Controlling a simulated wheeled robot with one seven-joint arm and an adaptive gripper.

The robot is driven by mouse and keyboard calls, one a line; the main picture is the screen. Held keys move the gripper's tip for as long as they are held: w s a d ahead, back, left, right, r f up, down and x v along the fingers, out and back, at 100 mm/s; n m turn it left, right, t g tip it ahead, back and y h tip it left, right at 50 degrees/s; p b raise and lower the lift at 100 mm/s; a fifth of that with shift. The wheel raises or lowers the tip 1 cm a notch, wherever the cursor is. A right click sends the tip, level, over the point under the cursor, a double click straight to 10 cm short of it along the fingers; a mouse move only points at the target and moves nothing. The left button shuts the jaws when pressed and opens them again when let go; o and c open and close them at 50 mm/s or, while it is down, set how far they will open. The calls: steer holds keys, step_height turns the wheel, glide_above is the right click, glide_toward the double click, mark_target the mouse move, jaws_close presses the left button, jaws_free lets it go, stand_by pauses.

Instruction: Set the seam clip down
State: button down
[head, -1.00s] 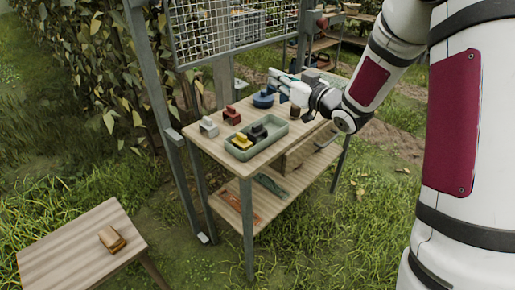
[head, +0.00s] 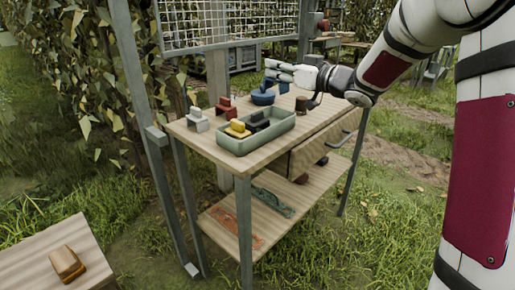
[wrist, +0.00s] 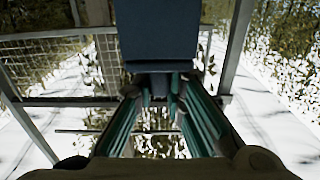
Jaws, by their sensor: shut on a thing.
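My gripper (head: 272,72) reaches in from the right above the back of the wooden workbench (head: 190,136), its fingers pointing left. It is shut on a dark blue block-shaped piece, which I take for the seam clip (wrist: 160,35). The clip fills the top middle of the wrist view, beyond the two green-lined fingers. I cannot tell whether the clip touches anything.
A green tray (head: 240,148) holds a yellow clip (head: 238,129) and a black clip (head: 259,121). A white clip (head: 198,121) and a red clip (head: 225,107) stand behind it. A brown cup (head: 301,104) is near my gripper. Bare wood lies right of the tray.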

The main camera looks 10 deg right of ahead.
steer(key=shift+w+d+f+b, duration=0.1)
steer(key=shift+f+b, duration=0.5)
step_height(320, 180, down, 9)
steer(key=b, duration=0.3)
steer(key=shift+b, duration=0.4)
steer(key=shift+f, duration=0.2)
steer(key=c, duration=1.7)
jaws_free()
steer(key=shift+o, duration=0.2)
steer(key=shift+r, duration=0.1)
steer(key=shift+d+r, duration=0.1)
steer(key=p+v, duration=0.2)
steer(key=v, duration=1)
steer(key=shift+p, duration=0.35)
